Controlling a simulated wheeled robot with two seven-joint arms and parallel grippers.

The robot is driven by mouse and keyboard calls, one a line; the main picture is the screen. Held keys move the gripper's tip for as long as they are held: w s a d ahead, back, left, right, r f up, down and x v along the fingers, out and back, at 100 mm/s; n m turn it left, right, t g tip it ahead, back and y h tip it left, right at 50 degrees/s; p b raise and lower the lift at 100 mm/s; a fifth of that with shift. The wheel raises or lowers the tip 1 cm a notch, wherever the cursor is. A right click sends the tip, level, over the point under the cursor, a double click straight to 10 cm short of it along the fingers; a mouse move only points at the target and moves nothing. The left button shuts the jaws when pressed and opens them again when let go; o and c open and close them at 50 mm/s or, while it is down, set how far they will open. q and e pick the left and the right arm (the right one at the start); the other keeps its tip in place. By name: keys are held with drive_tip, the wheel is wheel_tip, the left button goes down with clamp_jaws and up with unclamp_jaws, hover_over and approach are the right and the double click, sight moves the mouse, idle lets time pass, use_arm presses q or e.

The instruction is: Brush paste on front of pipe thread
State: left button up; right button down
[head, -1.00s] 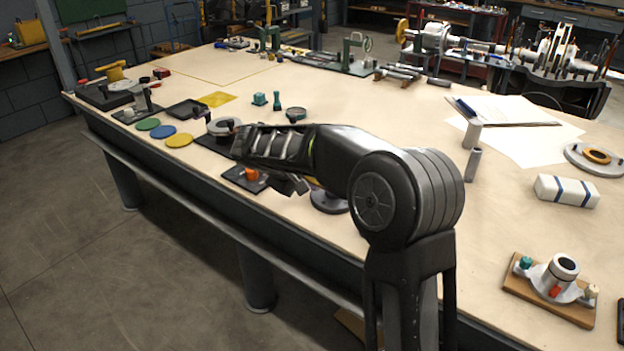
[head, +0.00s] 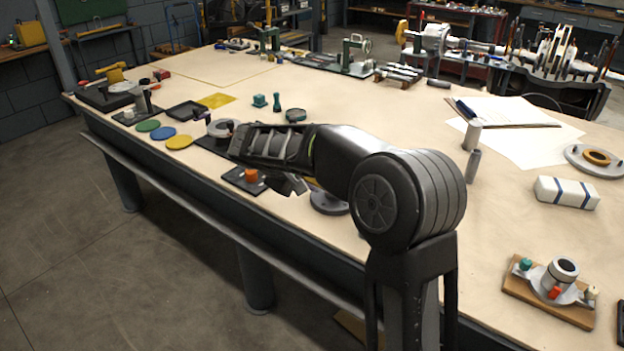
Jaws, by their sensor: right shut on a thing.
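My right gripper (head: 240,147) reaches in from the lower right, over the near edge of the workbench. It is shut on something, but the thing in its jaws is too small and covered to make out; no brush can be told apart. A round grey part (head: 222,127) on a black plate sits just behind the gripper. A black plate with an orange cap-like part (head: 251,175) lies just below and in front of it. I cannot tell which part carries the pipe thread, nor see any paste. My left gripper is out of the picture.
Green (head: 148,125), blue (head: 163,132) and yellow (head: 179,141) discs lie left of the gripper. A round grey base (head: 329,202) is partly hidden under my arm. A wooden board with a flanged fitting (head: 548,291) lies at lower right. The bench middle (head: 390,120) is clear.

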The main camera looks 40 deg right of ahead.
drive_tip(key=a, duration=0.1)
drive_tip(key=s+a+b, duration=0.1)
drive_tip(key=a, duration=0.3)
drive_tip(key=shift+s+a, duration=0.15)
drive_tip(key=shift+s, duration=0.15)
idle(0.4)
